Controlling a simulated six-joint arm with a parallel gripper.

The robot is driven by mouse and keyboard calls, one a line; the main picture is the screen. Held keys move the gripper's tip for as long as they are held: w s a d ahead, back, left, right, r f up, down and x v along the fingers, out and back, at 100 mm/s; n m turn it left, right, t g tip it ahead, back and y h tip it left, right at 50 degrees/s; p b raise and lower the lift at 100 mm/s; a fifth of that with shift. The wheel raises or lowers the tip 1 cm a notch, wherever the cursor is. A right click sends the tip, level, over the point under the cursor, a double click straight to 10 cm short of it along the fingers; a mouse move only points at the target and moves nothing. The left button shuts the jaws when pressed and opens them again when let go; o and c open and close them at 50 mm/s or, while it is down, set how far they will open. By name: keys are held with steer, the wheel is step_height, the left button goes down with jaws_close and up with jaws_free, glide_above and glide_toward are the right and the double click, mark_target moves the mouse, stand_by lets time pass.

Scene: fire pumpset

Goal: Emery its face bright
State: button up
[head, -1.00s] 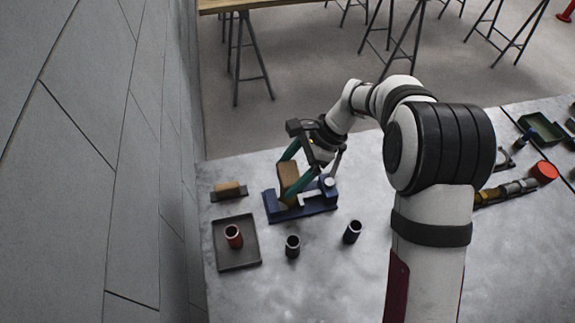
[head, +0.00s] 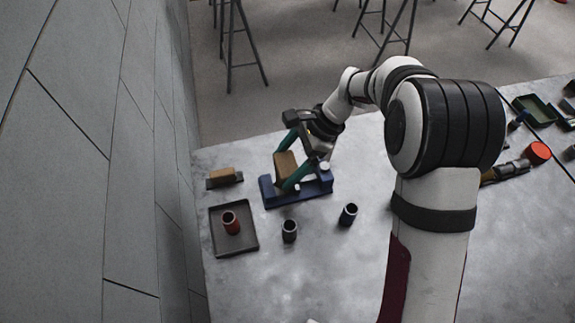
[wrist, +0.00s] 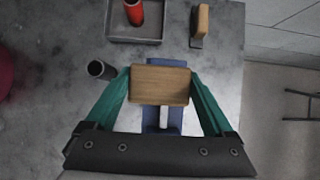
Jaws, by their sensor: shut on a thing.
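My gripper (head: 286,172) has long teal fingers and is shut on a brown wooden block (head: 286,160). In the wrist view the block (wrist: 160,85) spans the gap between the fingertips. It is held over a blue fixture (head: 318,186) on the bench, which also shows below the block in the wrist view (wrist: 177,52). A white round part (head: 325,167) sits at the fixture's right end. The block and fingers hide part of the fixture, and I cannot tell whether the block touches it.
Left of the fixture are a wooden-topped piece in a dark holder (head: 224,178) and a dark tray (head: 244,241) with a red cup (head: 231,222). Two dark cups (head: 289,231) (head: 348,214) stand in front. A grey wall (head: 90,170) borders the left.

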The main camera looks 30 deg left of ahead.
steer(key=w+a, duration=0.3)
steer(key=shift+w+a, duration=0.1)
steer(key=shift+a, duration=0.05)
stand_by(0.5)
steer(key=shift+s+d, duration=2)
steer(key=shift+w+a, duration=0.1)
steer(key=shift+w+a, duration=1.9)
